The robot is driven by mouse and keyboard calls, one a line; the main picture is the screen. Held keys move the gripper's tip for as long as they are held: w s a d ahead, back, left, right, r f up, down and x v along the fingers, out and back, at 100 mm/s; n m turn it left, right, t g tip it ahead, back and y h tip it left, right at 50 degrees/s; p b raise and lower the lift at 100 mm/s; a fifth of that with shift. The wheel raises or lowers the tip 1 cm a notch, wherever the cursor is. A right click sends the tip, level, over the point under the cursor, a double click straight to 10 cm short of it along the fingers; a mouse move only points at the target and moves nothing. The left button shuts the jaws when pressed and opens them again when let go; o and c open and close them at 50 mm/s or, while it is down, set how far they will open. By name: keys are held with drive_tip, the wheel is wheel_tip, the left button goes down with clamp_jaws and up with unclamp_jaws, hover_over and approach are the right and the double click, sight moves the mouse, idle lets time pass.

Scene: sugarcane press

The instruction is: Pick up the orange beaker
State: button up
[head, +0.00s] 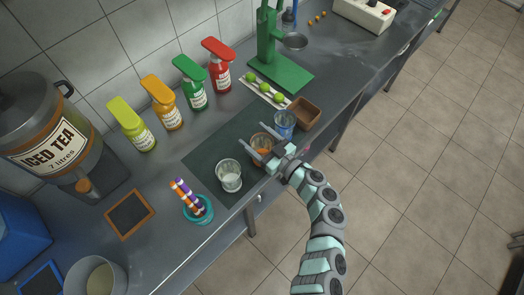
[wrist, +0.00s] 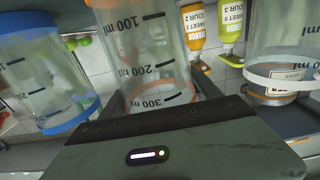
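The orange beaker (head: 262,141), clear with an orange rim, stands on the dark mat between the other beakers. In the wrist view the orange beaker (wrist: 146,50) appears upside down, with volume marks, close in front of the palm. My gripper (head: 257,142) is open, with one finger on each side of the orange beaker. The fingers partly hide the beaker in the head view. Whether either finger touches the glass is hard to tell.
A blue-rimmed beaker (head: 284,124) stands close on the right, a white-rimmed beaker (head: 229,176) on the left. A brown box (head: 304,113) is beyond the blue one. A cup of striped straws (head: 198,209) stands at left. Syrup bottles (head: 169,116) line the wall.

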drive_tip(key=c, duration=1.4)
